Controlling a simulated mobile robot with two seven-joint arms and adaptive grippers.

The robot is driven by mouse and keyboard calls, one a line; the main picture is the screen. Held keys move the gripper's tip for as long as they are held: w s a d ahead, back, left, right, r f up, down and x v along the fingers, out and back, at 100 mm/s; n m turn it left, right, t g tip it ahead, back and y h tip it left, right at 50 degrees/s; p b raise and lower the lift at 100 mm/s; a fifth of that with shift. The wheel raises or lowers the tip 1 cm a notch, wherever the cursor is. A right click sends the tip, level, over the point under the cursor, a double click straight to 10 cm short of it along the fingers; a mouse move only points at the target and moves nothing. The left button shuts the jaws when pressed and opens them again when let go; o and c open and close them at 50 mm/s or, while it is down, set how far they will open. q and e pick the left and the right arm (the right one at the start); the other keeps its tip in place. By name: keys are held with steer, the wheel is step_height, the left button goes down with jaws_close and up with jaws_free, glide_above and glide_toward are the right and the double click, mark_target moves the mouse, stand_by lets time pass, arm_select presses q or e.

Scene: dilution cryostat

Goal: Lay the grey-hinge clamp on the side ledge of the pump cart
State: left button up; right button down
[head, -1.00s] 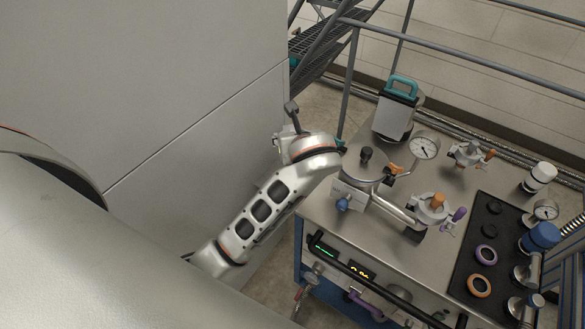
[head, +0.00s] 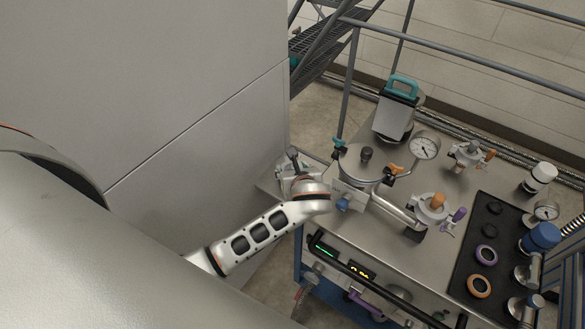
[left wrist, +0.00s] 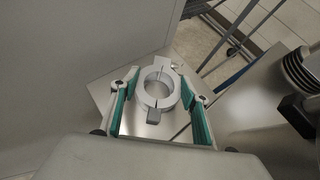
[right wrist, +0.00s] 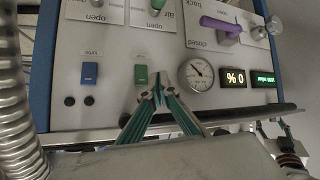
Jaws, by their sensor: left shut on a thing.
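My left gripper (left wrist: 160,108) is shut on the grey-hinge clamp (left wrist: 142,92), a pale metal ring with a darker grey block on its near side. Green finger pads flank the ring. In the head view my left gripper (head: 294,172) is at the cart's left side, with the clamp mostly hidden. The side ledge (head: 268,186) shows below it, a bare metal plate; it also shows in the left wrist view (left wrist: 103,90). I cannot tell whether the clamp touches it. My right gripper (right wrist: 158,92) is shut and empty, before the cart's front panel.
The pump cart top (head: 370,240) holds a round vessel (head: 362,160), a gauge (head: 425,145), a clamp with an orange knob (head: 432,208) and another clamp (head: 468,153). A tall grey wall panel (head: 190,90) stands close left of the ledge. Blue and green switches show before my right gripper.

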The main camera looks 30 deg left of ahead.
arm_select(q)
steer(key=shift+f, duration=0.1)
steer(key=o, duration=1.2)
steer(key=v, duration=1.2)
steer(key=shift+s, duration=0.1)
